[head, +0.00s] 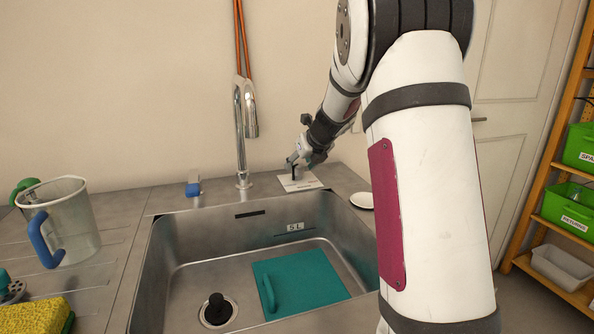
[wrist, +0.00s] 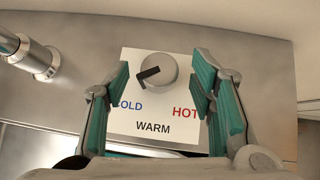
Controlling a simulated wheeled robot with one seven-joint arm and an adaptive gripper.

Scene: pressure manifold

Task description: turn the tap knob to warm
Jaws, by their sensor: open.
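The tap knob (wrist: 163,66) is a round grey knob with a dark pointer on top. It sits on a white plate (wrist: 154,143) printed COLD at left, HOT at right and WARM at the near middle. The pointer's bent end lies at the knob's left, above COLD and away from WARM. My gripper (wrist: 159,70) is open, with one teal-padded finger to each side of the knob in the wrist view. Gaps show between both fingers and the knob. In the head view my gripper (head: 306,158) is over the plate (head: 299,185), and the knob is not clearly visible.
The chrome tap (head: 240,135) stands left of the plate, behind the steel sink (head: 190,250). A teal board (head: 320,285) and a black plug (head: 217,309) lie in the sink. A white round lid (head: 362,201) is right of it. A jug (head: 62,220) stands at left.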

